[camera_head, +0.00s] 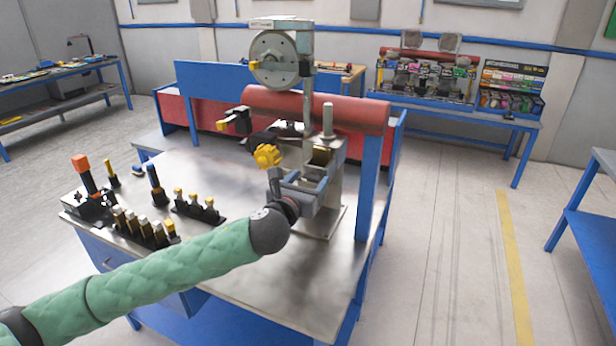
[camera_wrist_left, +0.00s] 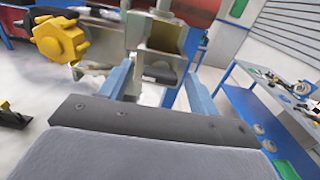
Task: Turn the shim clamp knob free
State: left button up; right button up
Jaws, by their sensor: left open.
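A metal stand (camera_head: 312,120) rises from the workbench with a round wheel at its top. A yellow lobed knob (camera_head: 267,156) is on its left side; it also shows at the upper left of the left wrist view (camera_wrist_left: 60,40). My left gripper (camera_head: 306,180) is open in front of the stand's lower part, to the right of and below the yellow knob. I cannot tell which of these is the shim clamp knob.
The steel workbench (camera_head: 260,275) holds racks of yellow-topped tools (camera_head: 145,228) at left, with an orange-handled tool (camera_head: 82,172). A red roll (camera_head: 350,112) lies behind the stand. A blue post (camera_head: 368,195) stands close on the right. The bench front is mostly clear.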

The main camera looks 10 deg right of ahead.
pick_arm(q)
jog(key=shift+w+d, duration=0.1)
jog(key=c, duration=1)
